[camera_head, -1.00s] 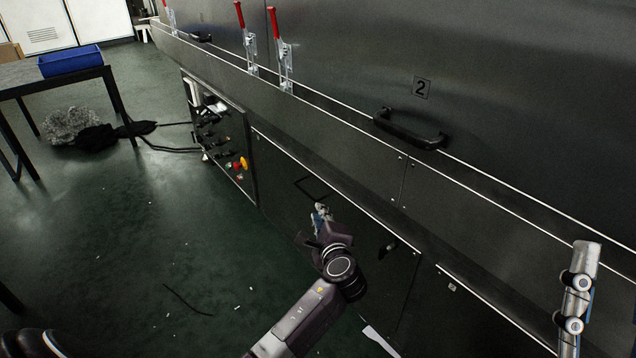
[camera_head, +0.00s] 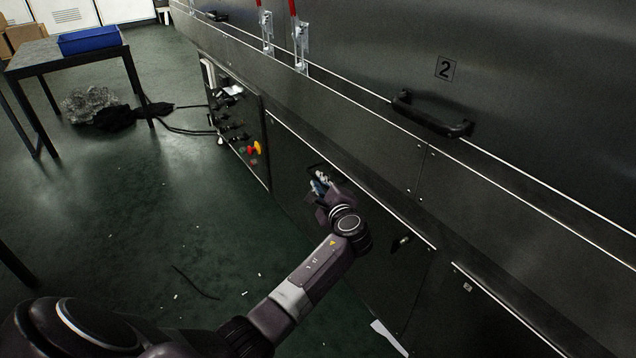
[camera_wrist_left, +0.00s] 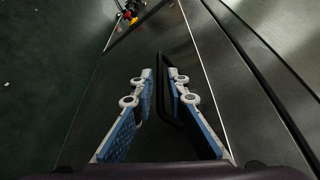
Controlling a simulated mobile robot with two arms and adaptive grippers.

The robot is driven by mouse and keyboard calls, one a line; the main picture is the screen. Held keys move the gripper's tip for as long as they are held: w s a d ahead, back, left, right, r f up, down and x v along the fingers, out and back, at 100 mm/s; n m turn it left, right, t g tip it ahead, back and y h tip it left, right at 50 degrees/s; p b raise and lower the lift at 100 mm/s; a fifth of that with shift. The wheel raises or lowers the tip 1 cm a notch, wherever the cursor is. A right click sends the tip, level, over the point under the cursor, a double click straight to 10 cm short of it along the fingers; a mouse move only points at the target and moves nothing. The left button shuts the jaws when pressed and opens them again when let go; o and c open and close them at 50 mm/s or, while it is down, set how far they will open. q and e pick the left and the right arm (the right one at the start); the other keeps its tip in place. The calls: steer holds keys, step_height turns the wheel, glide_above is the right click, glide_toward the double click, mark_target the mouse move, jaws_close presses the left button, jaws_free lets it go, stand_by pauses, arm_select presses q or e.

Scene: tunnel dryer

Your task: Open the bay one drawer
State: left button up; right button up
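The dark drawer front (camera_head: 292,168) is a flat panel low on the dryer's side, and it looks flush with the panels around it. Its black bar handle shows only in part in the head view, behind my left gripper (camera_head: 320,182). In the left wrist view the handle (camera_wrist_left: 161,92) is a slim black loop on the panel (camera_wrist_left: 125,72). My left gripper (camera_wrist_left: 161,80) is open, with blue-padded fingers on either side of the handle bar. A gap shows between the bar and the left finger; contact on the right cannot be told. My right gripper is not in view.
Above is a ledge with a larger black handle (camera_head: 430,113) beside a "2" label (camera_head: 446,69) and red-handled clamps (camera_head: 299,45). A control panel (camera_head: 235,125) with a red-and-yellow button is at left. A table (camera_head: 30,58) with a blue bin (camera_head: 90,41) stands beyond. Floor beside the drawer is mostly clear.

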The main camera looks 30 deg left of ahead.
arm_select(q)
steer(key=shift+x, duration=0.9)
steer(key=shift+c, duration=0.2)
jaws_close()
steer(key=shift+s+a+f, duration=0.1)
steer(key=shift+a, duration=0.05)
